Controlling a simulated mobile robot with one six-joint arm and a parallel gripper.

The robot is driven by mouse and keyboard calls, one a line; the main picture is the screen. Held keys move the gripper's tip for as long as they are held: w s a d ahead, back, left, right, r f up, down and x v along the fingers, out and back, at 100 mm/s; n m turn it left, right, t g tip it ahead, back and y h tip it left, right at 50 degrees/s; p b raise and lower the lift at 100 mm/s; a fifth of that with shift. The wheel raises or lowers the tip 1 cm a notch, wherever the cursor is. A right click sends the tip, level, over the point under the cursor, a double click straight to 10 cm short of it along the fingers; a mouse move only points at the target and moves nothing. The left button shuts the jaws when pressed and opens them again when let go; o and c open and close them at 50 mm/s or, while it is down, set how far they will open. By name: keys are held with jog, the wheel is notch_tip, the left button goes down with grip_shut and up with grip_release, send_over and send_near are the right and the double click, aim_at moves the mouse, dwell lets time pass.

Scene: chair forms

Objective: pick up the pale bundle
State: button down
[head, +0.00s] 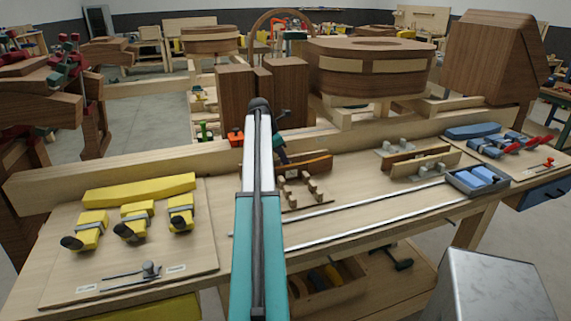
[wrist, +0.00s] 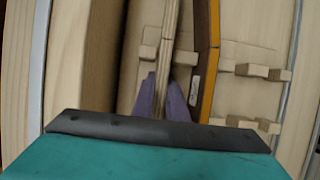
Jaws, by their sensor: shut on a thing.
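The pale bundle (wrist: 169,45) is a narrow set of light wooden strips, running up the middle of the wrist view. My gripper (wrist: 162,98) has its two purple fingers closed on either side of the bundle's near end. In the head view my gripper (head: 281,150) is by the bench's back beam, and my arm hides most of what it holds. I cannot tell whether the bundle is clear of the bench.
A brown board with an orange edge (wrist: 208,60) stands close to the right of the bundle. Pale pegs (wrist: 255,72) lie beyond it. A long beam (head: 120,163) runs behind the workbench. Yellow tools (head: 135,222) lie left, a blue-filled tray (head: 478,181) right.

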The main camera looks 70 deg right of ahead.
jog(key=shift+r+b, duration=0.1)
jog(key=shift+b, duration=0.25)
notch_tip(320, 180, up, 8)
jog(key=shift+d+r+b, duration=0.1)
jog(key=shift+r+b, duration=0.1)
jog(key=shift+b, duration=0.6)
jog(key=shift+r, duration=1)
